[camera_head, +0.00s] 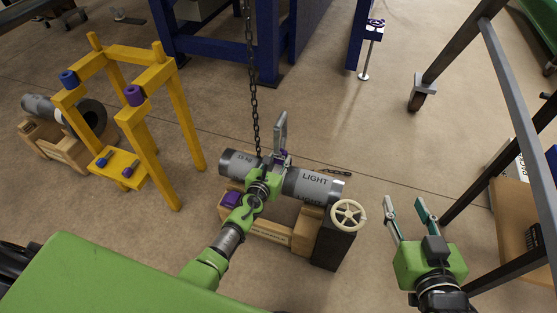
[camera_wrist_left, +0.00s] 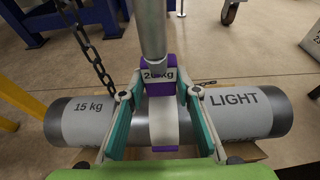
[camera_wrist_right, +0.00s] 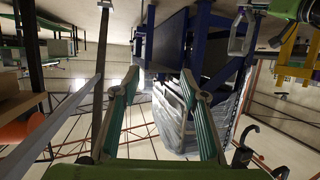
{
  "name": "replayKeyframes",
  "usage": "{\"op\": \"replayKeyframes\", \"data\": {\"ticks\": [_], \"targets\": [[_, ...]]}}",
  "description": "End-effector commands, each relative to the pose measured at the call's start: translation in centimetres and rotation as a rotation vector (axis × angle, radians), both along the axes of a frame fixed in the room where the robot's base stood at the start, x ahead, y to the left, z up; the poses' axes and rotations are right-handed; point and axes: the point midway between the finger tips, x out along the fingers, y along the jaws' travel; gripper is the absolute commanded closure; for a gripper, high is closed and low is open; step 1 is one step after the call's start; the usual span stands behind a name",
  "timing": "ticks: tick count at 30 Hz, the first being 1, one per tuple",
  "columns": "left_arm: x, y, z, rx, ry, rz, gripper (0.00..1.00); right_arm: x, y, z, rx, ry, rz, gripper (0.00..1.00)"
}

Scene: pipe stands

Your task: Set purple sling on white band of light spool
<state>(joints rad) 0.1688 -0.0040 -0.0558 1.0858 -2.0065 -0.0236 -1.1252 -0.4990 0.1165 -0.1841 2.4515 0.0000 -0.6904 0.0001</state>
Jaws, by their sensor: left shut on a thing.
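The light spool (camera_head: 309,184) is a grey cylinder lying on a wooden cradle (camera_head: 267,230), marked "LIGHT" and "15 kg"; it also shows in the left wrist view (camera_wrist_left: 245,112). The purple sling (camera_wrist_left: 162,59), with a pale "2.0 kg" label, is at the spool's middle under a grey metal bar. My left gripper (camera_head: 270,170) is shut on the sling, with its fingers on either side. The white band is hard to tell apart from the pale strip between the fingers. Whether the sling rests on the spool is unclear. My right gripper (camera_head: 412,205) is open and empty, right of the cradle.
A dark chain (camera_head: 252,80) hangs by the spool's left part. A cream handwheel (camera_head: 348,215) stands at the cradle's right end. A yellow stand (camera_head: 133,110) with purple and blue rolls is at left, beside another spool (camera_head: 92,118).

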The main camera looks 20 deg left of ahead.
Motion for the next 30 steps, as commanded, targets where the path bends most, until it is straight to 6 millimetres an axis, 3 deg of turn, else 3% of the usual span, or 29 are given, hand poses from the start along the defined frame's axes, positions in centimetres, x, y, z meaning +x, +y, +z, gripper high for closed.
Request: {"op": "replayKeyframes", "data": {"ticks": [30], "targets": [[0.1, 0.0, -0.2, 0.0, -0.003, 0.001, 1.0, 0.7, 0.4, 1.7, 0.025, -0.081, 0.002, 0.6]]}}
